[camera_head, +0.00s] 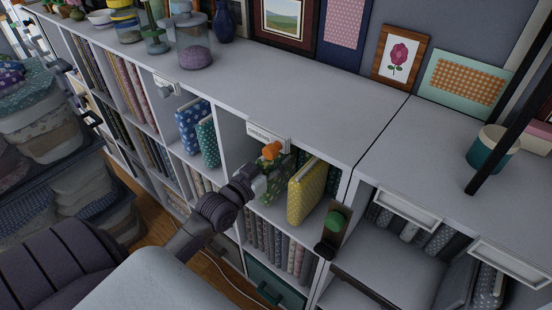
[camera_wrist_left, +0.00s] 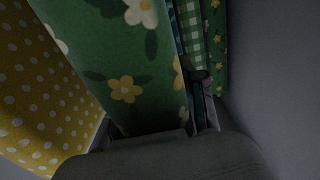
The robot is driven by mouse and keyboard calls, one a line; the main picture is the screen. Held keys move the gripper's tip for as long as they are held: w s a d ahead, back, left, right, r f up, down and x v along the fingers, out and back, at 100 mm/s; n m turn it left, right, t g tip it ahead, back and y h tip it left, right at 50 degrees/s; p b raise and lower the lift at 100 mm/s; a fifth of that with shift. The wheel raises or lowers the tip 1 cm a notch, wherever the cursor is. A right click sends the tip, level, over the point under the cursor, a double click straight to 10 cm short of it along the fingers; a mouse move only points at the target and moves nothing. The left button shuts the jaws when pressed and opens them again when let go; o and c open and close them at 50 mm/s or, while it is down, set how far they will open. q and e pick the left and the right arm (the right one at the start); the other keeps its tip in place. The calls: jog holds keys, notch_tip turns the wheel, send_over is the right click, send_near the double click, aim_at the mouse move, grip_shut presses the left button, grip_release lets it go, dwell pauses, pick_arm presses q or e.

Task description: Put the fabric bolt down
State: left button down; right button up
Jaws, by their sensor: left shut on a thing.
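A green fabric bolt with white and yellow flowers (camera_wrist_left: 125,75) fills the middle of the left wrist view. In the head view part of it (camera_head: 276,190) shows in the cubby (camera_head: 237,150) under the "GREENS" label (camera_head: 266,134). My left gripper (camera_head: 268,165) reaches into the front of this cubby and is shut on the green floral bolt. The bolt stands roughly upright, tilted in the wrist view. Its lower end is hidden, so I cannot tell whether it touches the shelf. My right gripper is not in view.
A yellow dotted bolt (camera_head: 307,190) stands just right of the held bolt. Green gingham (camera_wrist_left: 190,30) and green flowered (camera_wrist_left: 215,45) bolts are on its other side.

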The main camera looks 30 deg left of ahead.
pick_arm(q)
jog(key=c, duration=0.7)
grip_release()
jog(key=shift+f, duration=0.1)
jog(key=shift+o, duration=0.2)
